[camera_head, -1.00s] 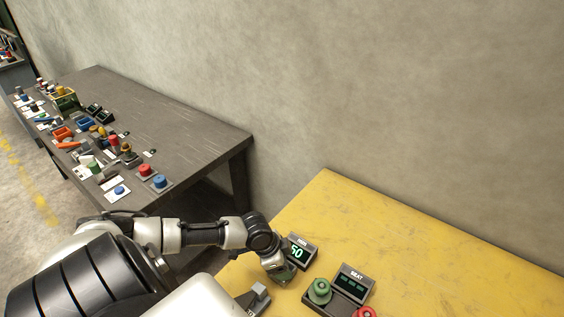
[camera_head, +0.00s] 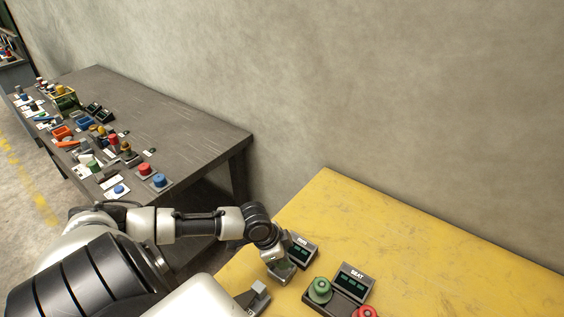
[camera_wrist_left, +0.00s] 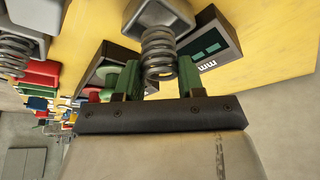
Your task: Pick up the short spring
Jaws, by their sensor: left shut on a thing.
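My left gripper (camera_head: 282,274) is low over the yellow table (camera_head: 420,235), in front of a small dark display box. In the left wrist view, its green fingers (camera_wrist_left: 160,78) are shut on a grey coil spring (camera_wrist_left: 160,50), one finger on each side. The spring's far end is in front of or against a grey block (camera_wrist_left: 160,12); I cannot tell whether they touch. Another grey spring (camera_wrist_left: 12,52) shows at the left edge of the wrist view. In the head view the held spring is too small to make out. My right gripper is not in view.
The display box (camera_head: 302,247) stands close beside the left gripper. A second display marked SEAT (camera_head: 354,280), a green round part (camera_head: 319,289) and a red one (camera_head: 365,312) are to the right. The table's far right is clear. A dark table (camera_head: 190,120) with several parts stands behind left.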

